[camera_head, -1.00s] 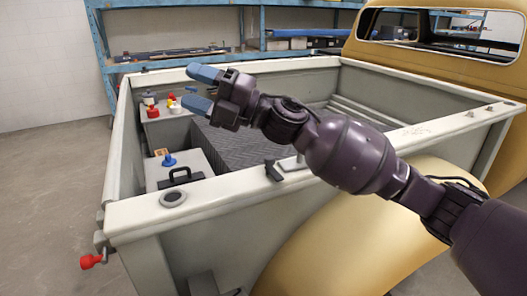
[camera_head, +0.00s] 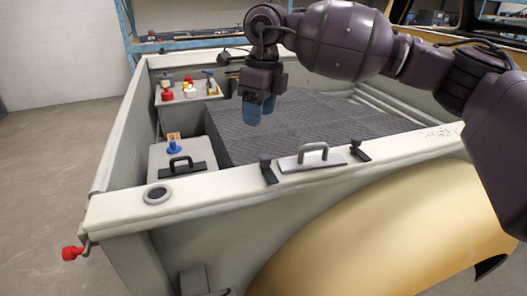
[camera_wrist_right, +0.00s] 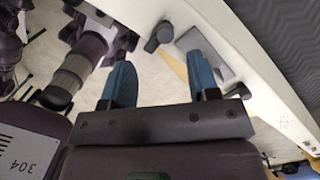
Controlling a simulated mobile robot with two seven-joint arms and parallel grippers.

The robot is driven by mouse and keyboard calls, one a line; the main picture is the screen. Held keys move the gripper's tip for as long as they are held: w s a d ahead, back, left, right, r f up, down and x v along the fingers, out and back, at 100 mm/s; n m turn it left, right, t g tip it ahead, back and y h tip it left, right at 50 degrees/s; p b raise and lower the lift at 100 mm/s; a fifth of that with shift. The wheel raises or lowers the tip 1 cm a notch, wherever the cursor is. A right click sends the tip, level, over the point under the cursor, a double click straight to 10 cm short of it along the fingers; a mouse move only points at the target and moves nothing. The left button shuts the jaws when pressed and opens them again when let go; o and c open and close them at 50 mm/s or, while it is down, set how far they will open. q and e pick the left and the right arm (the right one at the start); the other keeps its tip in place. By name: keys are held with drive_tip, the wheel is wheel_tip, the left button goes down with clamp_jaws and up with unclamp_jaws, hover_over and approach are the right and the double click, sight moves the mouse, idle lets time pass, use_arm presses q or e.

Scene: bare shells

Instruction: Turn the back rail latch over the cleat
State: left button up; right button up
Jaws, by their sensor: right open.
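I cannot tell which is the latch and which the cleat. My right gripper (camera_head: 259,108) points down with blue fingertips, apart from these pieces. In the right wrist view its fingers (camera_wrist_right: 160,75) are spread and empty; the black pieces (camera_wrist_right: 160,36) and (camera_wrist_right: 238,91) and the plate lie beyond them. My left gripper is not seen.
A black handle (camera_head: 182,167) and blue knob (camera_head: 174,147) are on a grey box inside the bed. Red and yellow caps stand farther back. A red-ended lever (camera_head: 72,252) sticks out at the near left corner.

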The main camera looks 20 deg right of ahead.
sight(266, 156)
drive_tip(key=shift+h, duration=0.5)
drive_tip(key=f, duration=0.3)
drive_tip(key=f+p, duration=0.1)
drive_tip(key=f, duration=0.3)
drive_tip(key=s+d+f, duration=0.1)
drive_tip(key=f, duration=0.2)
drive_tip(key=shift+f, duration=0.4)
drive_tip(key=shift+c, duration=0.5)
